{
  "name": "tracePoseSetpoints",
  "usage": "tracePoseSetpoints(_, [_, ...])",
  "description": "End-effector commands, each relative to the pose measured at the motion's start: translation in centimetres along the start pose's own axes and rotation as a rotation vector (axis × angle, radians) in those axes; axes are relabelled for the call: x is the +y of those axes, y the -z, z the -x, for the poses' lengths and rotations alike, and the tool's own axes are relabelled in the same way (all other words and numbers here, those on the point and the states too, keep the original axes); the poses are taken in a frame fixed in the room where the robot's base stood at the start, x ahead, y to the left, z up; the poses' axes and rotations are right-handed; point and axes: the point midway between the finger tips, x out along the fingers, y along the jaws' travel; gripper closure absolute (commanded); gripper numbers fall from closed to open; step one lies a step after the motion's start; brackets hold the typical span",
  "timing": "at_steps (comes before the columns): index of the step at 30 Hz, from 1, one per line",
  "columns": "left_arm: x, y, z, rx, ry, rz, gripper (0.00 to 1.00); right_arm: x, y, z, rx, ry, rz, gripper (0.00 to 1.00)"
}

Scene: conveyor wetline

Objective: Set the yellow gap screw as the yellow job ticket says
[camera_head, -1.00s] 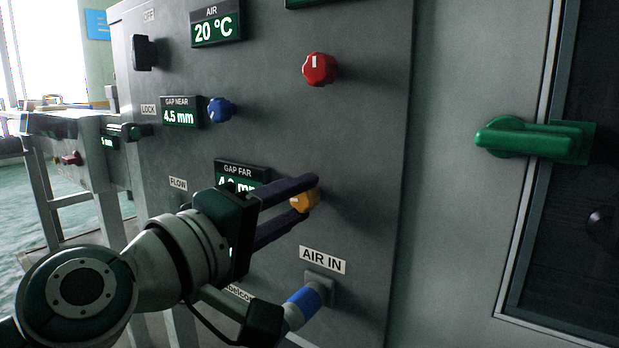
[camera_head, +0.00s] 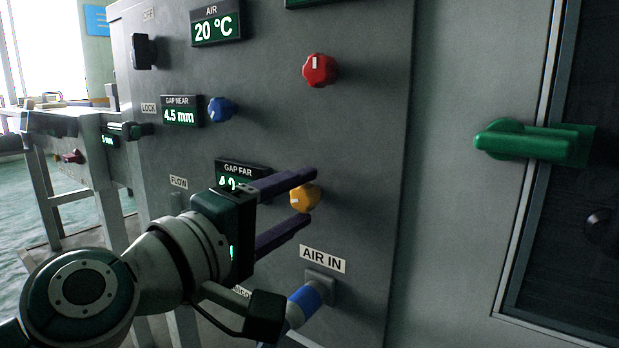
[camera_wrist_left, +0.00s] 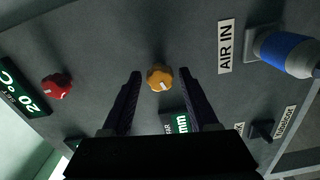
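The yellow gap screw (camera_head: 304,197) is a scalloped knob with a pale pointer mark, on the grey panel right of the GAP FAR display (camera_head: 240,176). That display is partly hidden by my gripper; its reading seems to start with 4. My left gripper (camera_head: 308,196) is open, one dark finger above and one below the knob, clear of it. In the left wrist view the yellow screw (camera_wrist_left: 160,77) sits between and just beyond the fingertips (camera_wrist_left: 160,73). No yellow job ticket is visible. My right gripper is not in view.
A red knob (camera_head: 319,69) and a blue knob (camera_head: 221,110) by the GAP NEAR 4.5 mm display (camera_head: 181,112) are above. The blue AIR IN fitting (camera_head: 307,299) is below. A green handle (camera_head: 534,141) is at right.

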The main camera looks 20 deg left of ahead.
Motion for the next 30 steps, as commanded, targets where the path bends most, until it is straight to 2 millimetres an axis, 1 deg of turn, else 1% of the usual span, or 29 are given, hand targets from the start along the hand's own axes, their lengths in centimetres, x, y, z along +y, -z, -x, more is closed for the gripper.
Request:
tracePoseSetpoints(5, [0.0,0.0,0.4,0.0,0.001,0.0,0.4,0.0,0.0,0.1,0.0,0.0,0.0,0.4])
tracePoseSetpoints(13, [0.1,0.0,3.2,-0.001,0.002,-0.001,0.4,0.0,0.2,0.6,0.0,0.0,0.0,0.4])
tracePoseSetpoints(18, [-0.1,0.1,5.0,0.001,0.002,-0.002,0.4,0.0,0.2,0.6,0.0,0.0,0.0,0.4])
tracePoseSetpoints(21, [0.0,0.0,5.7,0.001,0.0,0.0,0.4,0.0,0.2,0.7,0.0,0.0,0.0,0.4])
tracePoseSetpoints(30, [0.0,0.0,6.0,0.0,0.0,0.0,0.4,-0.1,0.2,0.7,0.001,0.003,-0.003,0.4])
